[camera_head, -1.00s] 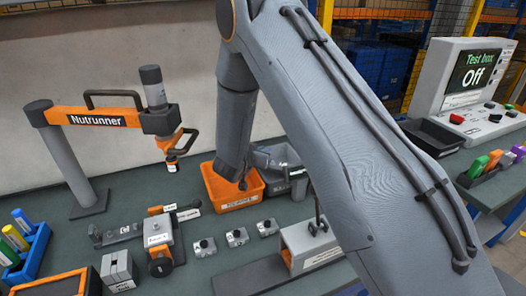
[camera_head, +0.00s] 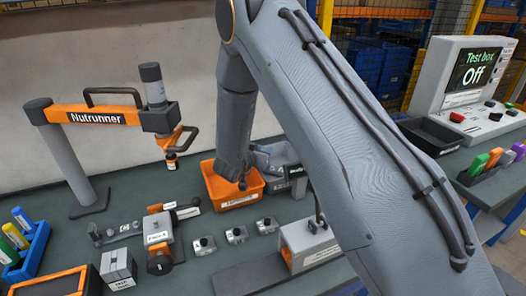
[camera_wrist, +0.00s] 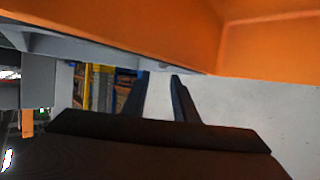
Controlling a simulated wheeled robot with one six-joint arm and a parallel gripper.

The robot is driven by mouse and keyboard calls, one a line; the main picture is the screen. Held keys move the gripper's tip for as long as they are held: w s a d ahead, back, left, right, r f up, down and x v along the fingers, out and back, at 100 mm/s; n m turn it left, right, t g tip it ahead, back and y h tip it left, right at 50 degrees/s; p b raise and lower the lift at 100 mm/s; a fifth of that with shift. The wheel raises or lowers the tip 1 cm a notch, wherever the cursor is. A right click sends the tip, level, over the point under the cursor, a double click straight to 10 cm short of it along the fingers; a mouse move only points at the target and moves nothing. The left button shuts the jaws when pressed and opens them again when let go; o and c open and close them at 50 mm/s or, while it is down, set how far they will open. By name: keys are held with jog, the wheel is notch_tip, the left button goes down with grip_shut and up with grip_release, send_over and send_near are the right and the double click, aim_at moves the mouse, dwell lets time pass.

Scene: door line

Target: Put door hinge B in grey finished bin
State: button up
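My gripper (camera_wrist: 160,85) shows in the wrist view as two dark fingers standing apart, with only the pale background between them. In the head view my arm comes down at the orange bin, and my fingers cannot be made out there. The grey finished bin (camera_head: 298,180) stands right behind and to the right of the orange bin; my arm partly covers it. Small grey metal parts, possibly hinges, sit in a row on the bench: a left one (camera_head: 204,245), a middle one (camera_head: 236,235) and a right one (camera_head: 267,226). Their markings are too small to read, so I cannot tell which is B.
The orange bin (camera_head: 232,197) is close to my wrist; orange surfaces fill the top of the wrist view. The nutrunner stand (camera_head: 98,116) and a fixture (camera_head: 158,232) are at left. A block (camera_head: 310,245) stands at front right. The test box (camera_head: 470,85) reads Off.

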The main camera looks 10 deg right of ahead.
jog(key=shift+s+d+f, duration=0.1)
jog(key=shift+s+f, duration=0.25)
jog(key=shift+f, duration=0.3)
jog(key=shift+r, duration=0.3)
jog(key=r+b+v, duration=0.1)
jog(key=v, duration=1.1)
jog(key=shift+w, duration=0.25)
